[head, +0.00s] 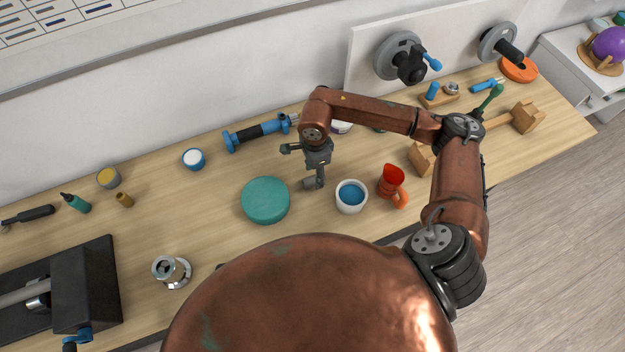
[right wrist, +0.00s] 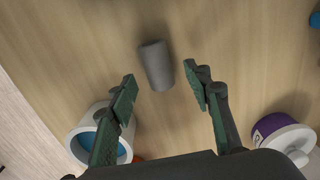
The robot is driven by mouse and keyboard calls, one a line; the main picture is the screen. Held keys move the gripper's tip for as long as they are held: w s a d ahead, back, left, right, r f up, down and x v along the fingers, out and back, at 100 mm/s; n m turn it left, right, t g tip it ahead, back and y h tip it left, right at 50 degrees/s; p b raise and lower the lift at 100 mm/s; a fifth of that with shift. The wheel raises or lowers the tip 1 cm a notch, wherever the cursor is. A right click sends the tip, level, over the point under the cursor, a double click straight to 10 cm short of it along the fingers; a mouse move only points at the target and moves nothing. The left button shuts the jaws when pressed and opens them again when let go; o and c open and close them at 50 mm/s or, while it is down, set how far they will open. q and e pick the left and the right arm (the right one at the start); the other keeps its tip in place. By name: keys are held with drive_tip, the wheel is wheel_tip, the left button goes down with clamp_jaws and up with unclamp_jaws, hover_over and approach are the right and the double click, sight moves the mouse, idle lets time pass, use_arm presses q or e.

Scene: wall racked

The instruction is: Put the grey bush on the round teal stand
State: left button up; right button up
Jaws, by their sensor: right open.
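The grey bush (right wrist: 156,65) is a small plain cylinder on the wooden bench. In the right wrist view it lies ahead of my fingertips, between their lines, apart from both. In the head view the bush (head: 309,183) shows just below my right gripper (head: 315,165), partly covered by it. My right gripper (right wrist: 163,85) is open and empty, its two green-padded fingers spread. The round teal stand (head: 265,200) is a flat disc on the bench, just left of the bush, with nothing on it. My left gripper is not in view.
A white cup with blue inside (head: 351,196) and a red jug (head: 392,181) stand close to the right. A blue and black tool (head: 262,131) lies behind the stand. A metal fitting (head: 171,271) stands front left.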

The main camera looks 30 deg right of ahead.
drive_tip(key=shift+f, duration=1.45)
drive_tip(key=shift+c, duration=0.4)
clamp_jaws()
